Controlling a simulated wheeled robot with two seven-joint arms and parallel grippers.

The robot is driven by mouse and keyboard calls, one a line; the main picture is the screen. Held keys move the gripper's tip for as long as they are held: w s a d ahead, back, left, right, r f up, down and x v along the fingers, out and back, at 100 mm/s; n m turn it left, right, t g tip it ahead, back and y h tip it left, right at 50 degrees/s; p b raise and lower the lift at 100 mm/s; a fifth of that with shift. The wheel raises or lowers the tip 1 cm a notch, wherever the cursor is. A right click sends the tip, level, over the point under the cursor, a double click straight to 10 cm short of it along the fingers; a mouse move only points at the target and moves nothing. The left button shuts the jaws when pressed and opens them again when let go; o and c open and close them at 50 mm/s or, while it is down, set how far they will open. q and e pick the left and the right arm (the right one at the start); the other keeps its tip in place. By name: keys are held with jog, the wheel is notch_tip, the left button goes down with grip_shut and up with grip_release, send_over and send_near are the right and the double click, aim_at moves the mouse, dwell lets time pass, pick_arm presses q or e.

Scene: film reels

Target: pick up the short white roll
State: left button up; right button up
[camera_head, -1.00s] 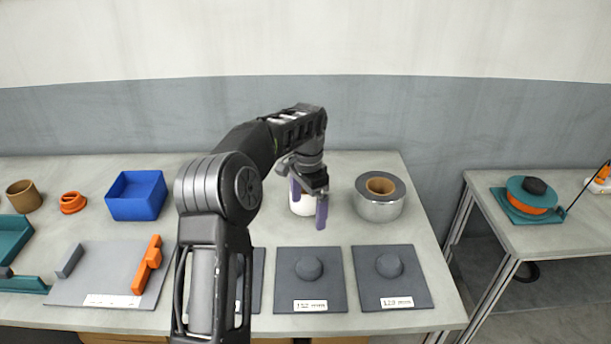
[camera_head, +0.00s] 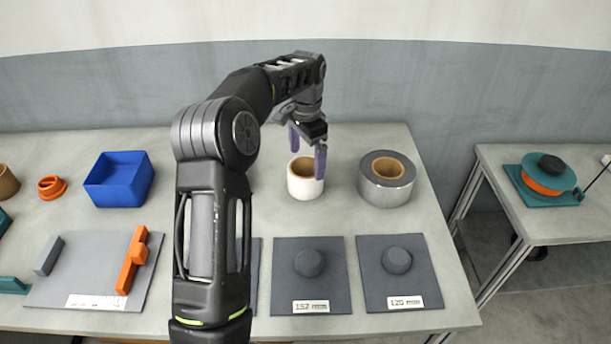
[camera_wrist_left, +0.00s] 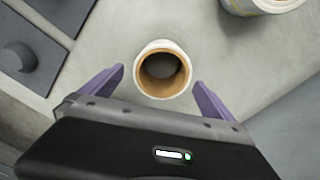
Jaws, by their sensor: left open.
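The short white roll (camera_head: 305,186) stands upright on the table, with a brown core open at the top. In the left wrist view the roll (camera_wrist_left: 163,49) lies ahead of and between the fingertips. My left gripper (camera_head: 307,156) is open and empty, above and slightly behind the roll in the head view. Its purple fingers also show in the left wrist view (camera_wrist_left: 158,76), one on each side of the roll's near edge. I cannot tell their exact height above it. My right gripper is not in view.
A wider silver roll (camera_head: 387,190) stands close to the right. Dark pads with knobs (camera_head: 308,288) (camera_head: 400,285) lie in front. A blue box (camera_head: 118,190), an orange ring (camera_head: 52,187) and a grey plate with an orange bar (camera_head: 85,262) are on the left. A side table (camera_head: 545,226) stands right.

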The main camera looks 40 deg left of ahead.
aim_at(306, 175)
pick_arm(q)
jog(key=shift+f, duration=1.35)
jog(key=shift+a+f+p, duration=0.1)
jog(key=shift+f+p, duration=0.4)
jog(key=shift+p, duration=0.05)
notch_tip(306, 175, down, 4)
jog(key=shift+w+a+r+p, duration=0.15)
jog(key=shift+r+p, duration=0.1)
jog(key=shift+p, duration=0.35)
jog(key=shift+f, duration=0.35)
jog(key=c, duration=1.4)
jog(key=shift+r, duration=0.2)
